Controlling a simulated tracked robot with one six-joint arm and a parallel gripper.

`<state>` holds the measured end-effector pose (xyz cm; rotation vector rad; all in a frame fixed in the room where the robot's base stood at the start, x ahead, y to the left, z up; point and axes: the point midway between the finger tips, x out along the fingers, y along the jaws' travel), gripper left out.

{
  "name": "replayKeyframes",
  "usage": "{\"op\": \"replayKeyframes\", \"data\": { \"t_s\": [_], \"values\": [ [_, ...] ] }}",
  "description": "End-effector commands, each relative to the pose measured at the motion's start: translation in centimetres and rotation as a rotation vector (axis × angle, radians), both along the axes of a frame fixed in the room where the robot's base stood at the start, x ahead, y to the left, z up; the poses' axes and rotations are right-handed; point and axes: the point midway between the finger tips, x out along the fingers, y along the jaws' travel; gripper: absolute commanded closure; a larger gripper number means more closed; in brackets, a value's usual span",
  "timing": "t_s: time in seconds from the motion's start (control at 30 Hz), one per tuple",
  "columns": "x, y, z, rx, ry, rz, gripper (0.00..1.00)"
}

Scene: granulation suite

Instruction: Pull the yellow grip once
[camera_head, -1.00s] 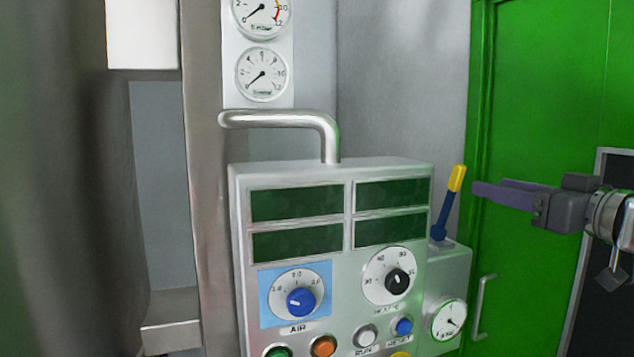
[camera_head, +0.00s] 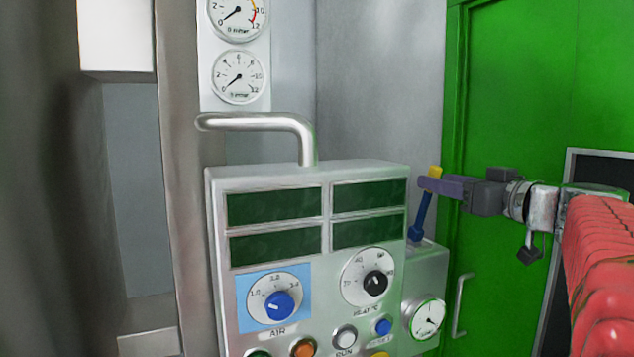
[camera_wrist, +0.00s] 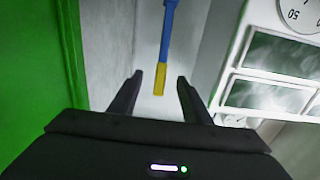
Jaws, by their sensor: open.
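The yellow grip (camera_head: 434,172) tops a blue lever (camera_head: 420,215) that rises, slightly tilted, from a small box on the right side of the control panel. My gripper (camera_head: 424,183) is at the grip in the head view and overlaps its lower part. In the wrist view the yellow grip (camera_wrist: 160,82) lies between the two open fingers of my gripper (camera_wrist: 159,82), with a gap on both sides. The jaws are open and not closed on it. The head view does not show clearly whether a finger touches the grip.
The control panel (camera_head: 312,178) with dark displays, knobs and buttons stands left of the lever. A bent metal pipe (camera_head: 262,123) rises from its top, below two gauges (camera_head: 238,76). A green door (camera_head: 520,110) is behind my arm. A round gauge (camera_head: 426,318) sits below the lever.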

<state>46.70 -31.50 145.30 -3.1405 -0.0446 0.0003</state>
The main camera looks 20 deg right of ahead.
Motion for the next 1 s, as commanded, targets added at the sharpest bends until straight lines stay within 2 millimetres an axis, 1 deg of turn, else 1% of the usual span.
{"op": "replayKeyframes", "data": {
  "t_s": [0.03,0.1,0.3,0.67,1.0],
  "values": [
    [0.6,0.1,0.0,0.001,0.000,0.003,0.56],
    [1.3,0.1,0.0,0.000,0.000,0.002,0.56],
    [2.6,0.1,0.0,0.000,0.000,0.001,0.56],
    [2.9,0.0,0.0,-0.001,0.000,-0.001,0.56],
    [2.8,0.0,0.0,-0.001,0.000,-0.001,0.80]
  ]
}}
